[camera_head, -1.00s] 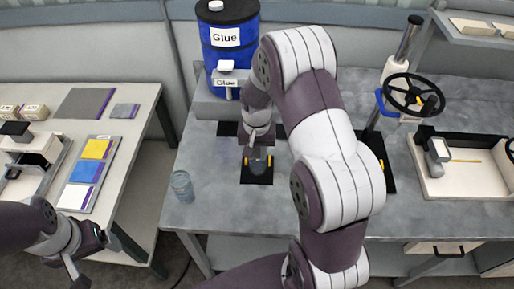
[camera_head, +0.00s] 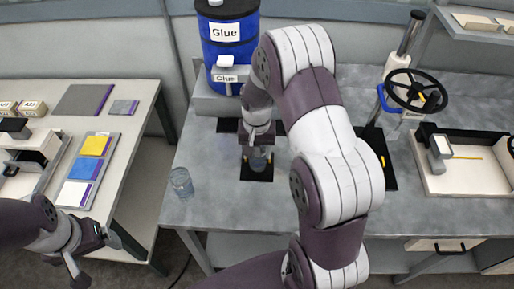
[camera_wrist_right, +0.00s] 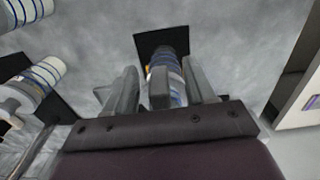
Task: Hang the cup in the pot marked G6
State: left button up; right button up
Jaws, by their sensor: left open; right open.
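A translucent bluish vessel (camera_head: 181,183) stands upright at the left of the grey table in the head view; it looks like a cup or a pot. A round blue-grey vessel (camera_head: 258,161) stands on a black mat under my right gripper (camera_head: 257,150). In the right wrist view a banded blue and white vessel (camera_wrist_right: 167,66) shows beyond the spread fingers of that gripper (camera_wrist_right: 163,85). My right gripper is open; the fingers partly hide this vessel. No G6 mark is readable. My left gripper (camera_head: 88,262) is open and empty at the lower left.
A blue glue barrel (camera_head: 228,45) stands behind my right gripper. A black handwheel (camera_head: 415,92) and a pale tray (camera_head: 460,184) are to the right. The side table (camera_head: 128,140) holds coloured cards. The table is bare around the left vessel.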

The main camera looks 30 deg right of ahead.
notch_tip(320, 180, up, 13)
jog(key=b, duration=0.2)
jog(key=shift+f, duration=0.15)
